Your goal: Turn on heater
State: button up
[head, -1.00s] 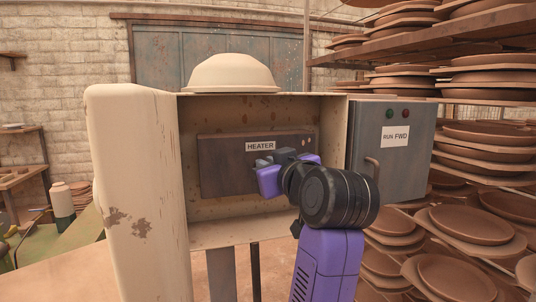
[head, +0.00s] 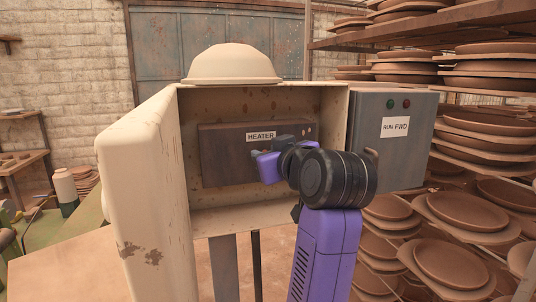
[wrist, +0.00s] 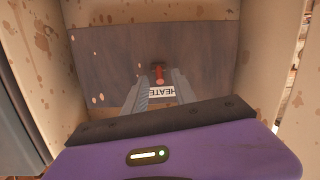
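An open cream electrical box holds a dark panel (head: 225,155) with a white HEATER label (head: 261,137). In the wrist view the label (wrist: 161,92) appears upside down, and a small red switch lever (wrist: 158,73) stands out from the panel beside it. My gripper (head: 257,154) reaches into the box in front of the panel, just below the label. In the wrist view its two grey fingers (wrist: 159,78) are apart, with the red lever between their tips; contact is not clear. The lever is hidden behind my gripper in the head view.
The box's thick door (head: 145,190) stands open at left. At right is a grey cabinet (head: 390,155) labelled RUN FWD, with racks of clay plates (head: 480,205) beyond. A cream dome (head: 232,66) sits on top.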

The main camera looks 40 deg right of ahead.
jog(key=b+v, duration=0.1)
jog(key=v, duration=0.6)
jog(key=shift+s, duration=0.35)
jog(key=shift+a+r, duration=0.1)
jog(key=shift+a, duration=0.05)
